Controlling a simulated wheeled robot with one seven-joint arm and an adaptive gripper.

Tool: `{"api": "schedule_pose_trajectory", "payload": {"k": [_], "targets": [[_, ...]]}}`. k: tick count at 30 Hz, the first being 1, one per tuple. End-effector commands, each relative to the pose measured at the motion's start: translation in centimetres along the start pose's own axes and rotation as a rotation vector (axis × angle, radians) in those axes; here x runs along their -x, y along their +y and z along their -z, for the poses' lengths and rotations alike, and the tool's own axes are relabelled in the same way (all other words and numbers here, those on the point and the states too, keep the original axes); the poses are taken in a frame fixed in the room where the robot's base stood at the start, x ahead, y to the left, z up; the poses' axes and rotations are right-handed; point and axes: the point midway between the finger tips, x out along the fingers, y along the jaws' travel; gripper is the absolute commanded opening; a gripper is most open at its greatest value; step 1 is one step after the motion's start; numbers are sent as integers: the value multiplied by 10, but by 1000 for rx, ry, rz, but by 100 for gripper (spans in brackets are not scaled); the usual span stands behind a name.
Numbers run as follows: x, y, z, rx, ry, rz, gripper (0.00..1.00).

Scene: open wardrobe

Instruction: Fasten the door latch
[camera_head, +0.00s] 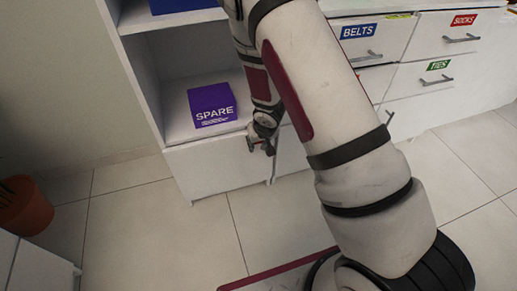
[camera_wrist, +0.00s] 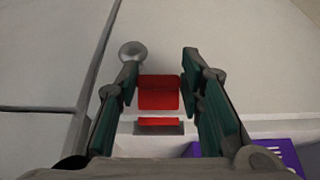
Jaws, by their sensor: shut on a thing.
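The latch shows in the wrist view as a red tab (camera_wrist: 158,92), with a smaller red strip in a grey slot (camera_wrist: 160,126) below it. It is on a white front. My gripper (camera_wrist: 160,80) is shut on the red tab, with one dark green finger pad on each side. A round metal knob (camera_wrist: 132,52) is close to the left fingertip. In the head view my gripper (camera_head: 262,146) is at the top edge of the low white door (camera_head: 215,168), under the open shelf. My arm and fingers hide most of the latch there.
A purple SPARE box (camera_head: 211,104) sits on the shelf above the door; its corner shows in the wrist view (camera_wrist: 280,152). Labelled drawers, BELTS (camera_head: 358,32), SOCKS (camera_head: 462,22) and TIES (camera_head: 437,68), stand right. A potted plant (camera_head: 24,205) is left. The tiled floor in front is clear.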

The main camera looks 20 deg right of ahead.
Motion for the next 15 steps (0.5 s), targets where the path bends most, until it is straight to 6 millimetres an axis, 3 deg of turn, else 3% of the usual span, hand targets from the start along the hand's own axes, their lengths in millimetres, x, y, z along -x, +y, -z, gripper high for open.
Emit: {"api": "schedule_pose_trajectory", "payload": {"k": [15], "targets": [[-8, 5, -2, -5, 131, -9, 7]]}}
